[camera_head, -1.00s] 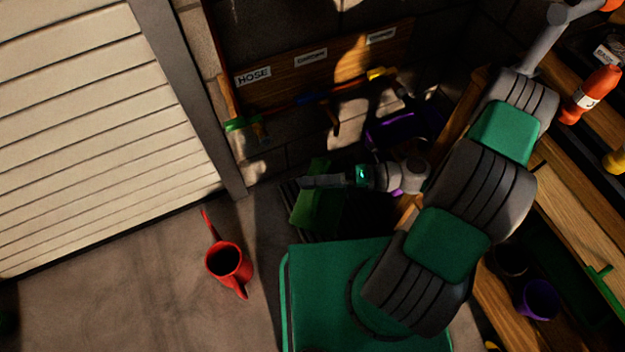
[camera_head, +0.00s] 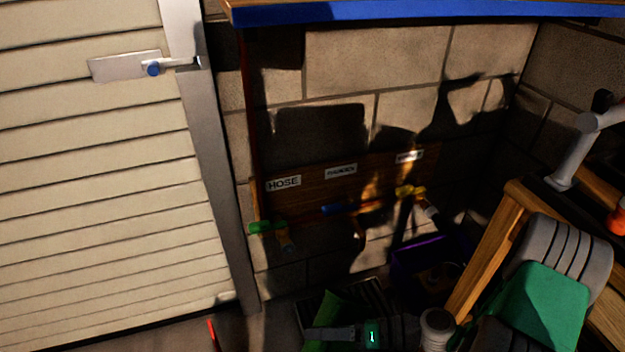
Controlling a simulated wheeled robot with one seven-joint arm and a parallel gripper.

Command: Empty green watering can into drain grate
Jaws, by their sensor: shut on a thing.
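My gripper (camera_head: 335,335) is low in the view, near the bottom edge, shut on a green thing that looks like the green watering can (camera_head: 326,312). Only part of the can shows, and it appears tilted; its spout and opening cannot be made out. A dark slatted patch (camera_head: 372,291) lies just behind the gripper and the can, in shadow. It may be the drain grate, but I cannot tell for sure. Whether any water is flowing cannot be seen.
A red spout tip (camera_head: 212,336) shows at the bottom edge. A purple bin (camera_head: 408,262) stands by the back wall, below a labelled board (camera_head: 315,196) with taps. A wooden bench (camera_head: 485,250) is at right, a slatted door (camera_head: 90,200) at left.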

